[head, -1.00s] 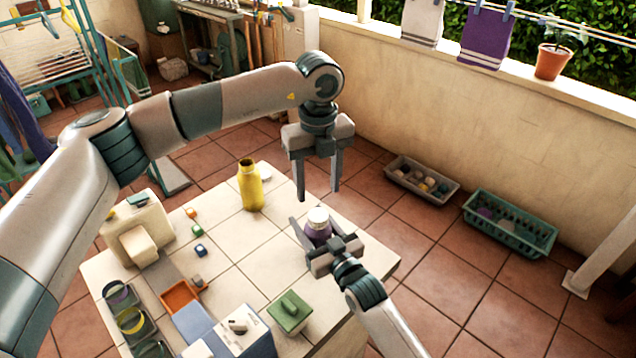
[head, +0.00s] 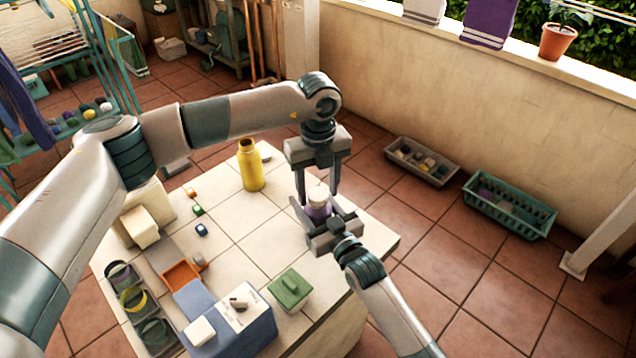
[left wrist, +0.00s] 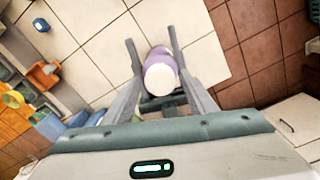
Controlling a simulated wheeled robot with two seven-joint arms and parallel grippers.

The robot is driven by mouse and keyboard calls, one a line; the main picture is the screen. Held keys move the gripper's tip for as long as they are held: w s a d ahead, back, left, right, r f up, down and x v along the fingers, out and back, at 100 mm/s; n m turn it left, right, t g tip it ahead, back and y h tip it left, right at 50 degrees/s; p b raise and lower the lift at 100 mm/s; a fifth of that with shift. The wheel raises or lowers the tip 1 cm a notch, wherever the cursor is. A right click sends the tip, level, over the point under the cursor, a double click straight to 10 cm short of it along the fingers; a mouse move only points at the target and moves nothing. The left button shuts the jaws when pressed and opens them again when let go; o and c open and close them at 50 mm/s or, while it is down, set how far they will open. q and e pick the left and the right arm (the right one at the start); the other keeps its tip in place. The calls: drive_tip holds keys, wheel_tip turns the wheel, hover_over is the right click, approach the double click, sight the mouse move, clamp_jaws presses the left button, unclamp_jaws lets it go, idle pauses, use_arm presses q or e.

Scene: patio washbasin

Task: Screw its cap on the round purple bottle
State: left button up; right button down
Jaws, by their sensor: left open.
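The round purple bottle (head: 318,211) stands upright near the right edge of the tiled table, with its white cap (head: 317,193) on top. In the left wrist view the cap (left wrist: 160,77) hides much of the purple body (left wrist: 158,55). I cannot tell how tightly the cap sits. My left gripper (head: 317,198) points down from above, open, its fingers on either side of the cap with a gap. My right gripper (head: 322,217) comes in low from the front right, its fingers around the bottle body, seemingly closed on it; the contact is partly hidden.
A yellow bottle (head: 250,165) stands behind to the left. A green box (head: 290,289), a blue box (head: 235,325), an orange tray (head: 181,276) and small cubes are on the near and left parts. The tabletop between the yellow and purple bottles is clear.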

use_arm(q)
drive_tip(key=c, duration=1.1)
drive_tip(key=shift+o, duration=0.2)
